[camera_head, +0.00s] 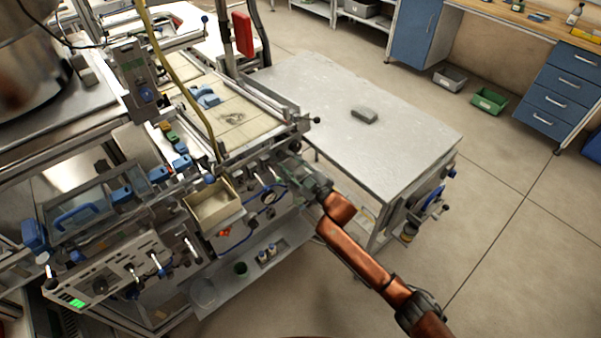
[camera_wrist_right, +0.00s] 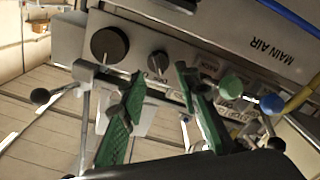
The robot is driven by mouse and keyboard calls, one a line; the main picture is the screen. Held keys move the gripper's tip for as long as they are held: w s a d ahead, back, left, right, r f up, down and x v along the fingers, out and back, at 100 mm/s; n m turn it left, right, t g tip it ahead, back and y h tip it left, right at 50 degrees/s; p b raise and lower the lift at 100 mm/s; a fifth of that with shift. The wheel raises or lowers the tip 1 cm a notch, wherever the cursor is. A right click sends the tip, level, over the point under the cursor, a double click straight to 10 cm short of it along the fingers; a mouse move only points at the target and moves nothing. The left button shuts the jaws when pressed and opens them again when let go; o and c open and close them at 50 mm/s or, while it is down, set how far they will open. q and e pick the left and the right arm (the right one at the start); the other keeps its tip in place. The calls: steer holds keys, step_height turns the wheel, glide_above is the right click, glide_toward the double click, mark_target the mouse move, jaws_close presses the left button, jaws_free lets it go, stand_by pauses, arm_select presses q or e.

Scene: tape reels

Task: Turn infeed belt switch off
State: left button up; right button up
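My right gripper (camera_head: 312,183) is at the right end of the machine's front panel in the head view. In the right wrist view its two green-padded fingers (camera_wrist_right: 165,95) stand apart with nothing held between them. Just beyond the fingertips is a panel with a large black knob (camera_wrist_right: 110,45) and a smaller dark rotary knob (camera_wrist_right: 158,63), apart from the fingers. The small labels there are too blurred to read, so I cannot tell which control is the infeed belt switch. My left gripper is out of view.
A "MAIN AIR" label (camera_wrist_right: 270,47), a green knob (camera_wrist_right: 230,85) and a blue knob (camera_wrist_right: 271,104) are close to the right finger. A ball-ended lever (camera_wrist_right: 40,96) is at the left. A grey table (camera_head: 300,85) stands behind my right arm. Open floor (camera_head: 510,240) lies at the right.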

steer(key=v, duration=0.9)
steer(key=shift+d, duration=0.1)
